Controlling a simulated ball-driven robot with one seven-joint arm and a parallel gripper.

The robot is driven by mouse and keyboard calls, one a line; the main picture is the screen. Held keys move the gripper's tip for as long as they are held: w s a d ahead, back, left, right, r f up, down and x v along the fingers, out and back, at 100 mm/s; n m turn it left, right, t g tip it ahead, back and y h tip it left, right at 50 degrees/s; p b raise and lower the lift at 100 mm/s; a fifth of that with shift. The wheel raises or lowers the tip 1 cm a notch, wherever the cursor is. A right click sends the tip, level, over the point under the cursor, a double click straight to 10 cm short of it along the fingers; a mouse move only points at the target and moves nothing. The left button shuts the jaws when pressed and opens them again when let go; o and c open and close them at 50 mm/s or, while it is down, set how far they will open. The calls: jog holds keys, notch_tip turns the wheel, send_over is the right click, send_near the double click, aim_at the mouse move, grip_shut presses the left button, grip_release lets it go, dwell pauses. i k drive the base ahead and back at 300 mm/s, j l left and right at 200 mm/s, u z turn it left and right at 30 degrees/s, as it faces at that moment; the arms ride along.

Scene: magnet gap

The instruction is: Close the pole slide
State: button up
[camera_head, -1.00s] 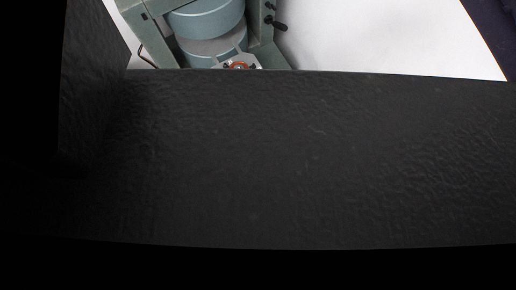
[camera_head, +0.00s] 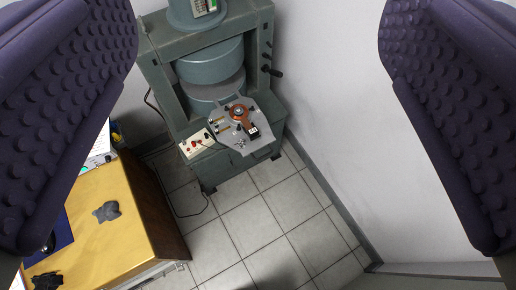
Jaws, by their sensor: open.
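The magnet stand (camera_head: 162,50) is a grey-green frame on the floor against the wall, ahead of me. Its two round poles show one above the other, the upper pole (camera_head: 212,62) and the lower pole (camera_head: 216,92), with a narrow gap between them. I cannot tell which part is the pole slide. My gripper (camera_head: 258,125) is open and empty, its two purple studded fingers wide apart at the left and right edges, well short of the stand.
A wooden-topped table (camera_head: 145,222) stands at lower left with a small grey object (camera_head: 107,211) on it. A small box with red knobs (camera_head: 196,144) sits beside the plate. The tiled floor (camera_head: 240,225) is mostly clear, with a cable on it. White walls (camera_head: 335,90) close the right side.

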aim_at(230, 137)
jog(key=i+z, duration=0.1)
jog(key=i, duration=0.6)
jog(key=i+l, duration=0.35)
